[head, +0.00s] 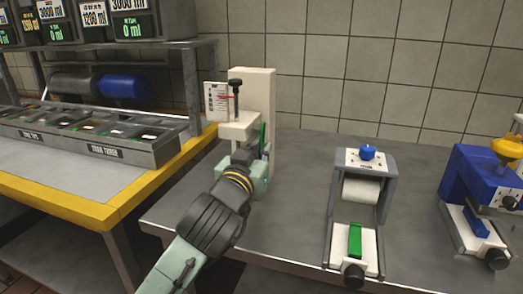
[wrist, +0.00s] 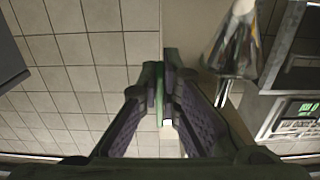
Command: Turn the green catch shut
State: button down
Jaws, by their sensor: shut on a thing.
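The green catch (head: 262,137) shows as a narrow upright strip on the right side of the cream-white dispenser (head: 252,88). In the wrist view the green catch (wrist: 159,98) lies between my fingertips. My gripper (head: 250,160) is in front of the dispenser's lower part, and in the wrist view my gripper (wrist: 165,90) is closed on the catch. My arm and gripper hide much of the dispenser's base and the lower end of the catch.
A grey roller machine with a green block (head: 355,240) stands to the right on the grey table (head: 300,180). A blue machine (head: 485,185) stands further right. A yellow-edged counter (head: 75,205) with a bin row (head: 100,140) is at left. Tiled wall lies behind.

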jog(key=shift+s+r+g+p, duration=0.1)
jog(key=shift+r+g+p, duration=0.25)
jog(key=shift+p, duration=0.6)
jog(key=shift+s+a+g+p, duration=0.1)
jog(key=shift+s+g+p, duration=0.2)
jog(key=shift+p, duration=0.35)
jog(key=shift+f+y, duration=0.25)
jog(key=shift+y, duration=0.05)
jog(key=c, duration=1.8)
grip_release()
jog(key=shift+w, duration=0.1)
